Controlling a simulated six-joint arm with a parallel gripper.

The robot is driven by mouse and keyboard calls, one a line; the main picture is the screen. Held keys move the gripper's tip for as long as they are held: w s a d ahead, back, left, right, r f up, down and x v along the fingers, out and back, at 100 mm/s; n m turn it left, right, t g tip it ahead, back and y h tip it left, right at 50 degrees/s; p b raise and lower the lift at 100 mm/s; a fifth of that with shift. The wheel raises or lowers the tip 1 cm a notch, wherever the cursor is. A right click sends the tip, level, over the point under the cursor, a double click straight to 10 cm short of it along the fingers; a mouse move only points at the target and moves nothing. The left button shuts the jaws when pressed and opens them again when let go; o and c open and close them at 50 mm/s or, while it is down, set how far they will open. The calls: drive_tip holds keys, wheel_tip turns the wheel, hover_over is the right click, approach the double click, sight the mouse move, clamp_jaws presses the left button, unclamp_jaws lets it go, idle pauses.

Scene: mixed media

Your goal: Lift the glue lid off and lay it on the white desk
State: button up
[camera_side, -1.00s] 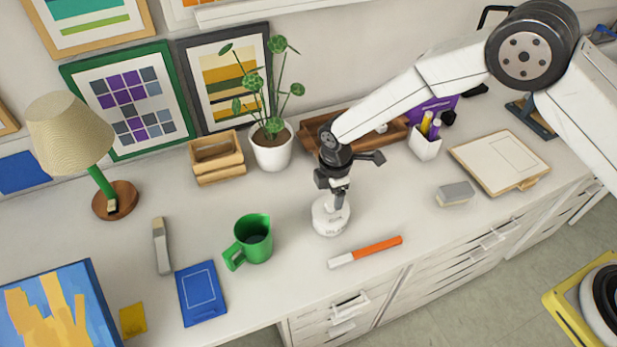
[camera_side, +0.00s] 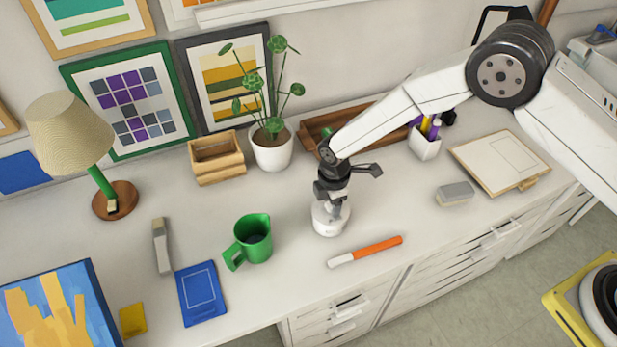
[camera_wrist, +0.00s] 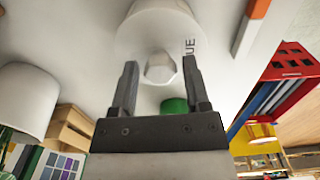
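The white glue bottle (camera_side: 330,224) stands upright on the white desk (camera_side: 290,285), near the middle of the side view. In the wrist view the bottle (camera_wrist: 150,30) shows part of its dark lettering. Its pale, faceted lid (camera_wrist: 160,68) lies between the two dark fingers of my gripper (camera_side: 334,200). The fingers are apart, with a visible gap on each side of the lid, so my gripper is open around it and not clamped. In the side view my gripper points down over the bottle top and hides most of the lid.
A green mug (camera_side: 252,240) stands left of the bottle. An orange-and-white marker (camera_side: 368,250) lies in front, to the right. A potted plant (camera_side: 271,152) and a wooden tray (camera_side: 315,130) are behind. A grey eraser-like block (camera_side: 455,193) lies right. Bare desk lies between them.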

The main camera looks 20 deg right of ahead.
clamp_jaws()
drive_tip(key=shift+r, duration=0.1)
drive_tip(key=shift+r, duration=0.7)
drive_tip(key=s+d+r, duration=0.5)
drive_tip(key=s+r, duration=0.6)
drive_tip(key=s, duration=0.2)
drive_tip(key=shift+r, duration=0.2)
drive_tip(key=shift+r, duration=0.35)
idle(0.4)
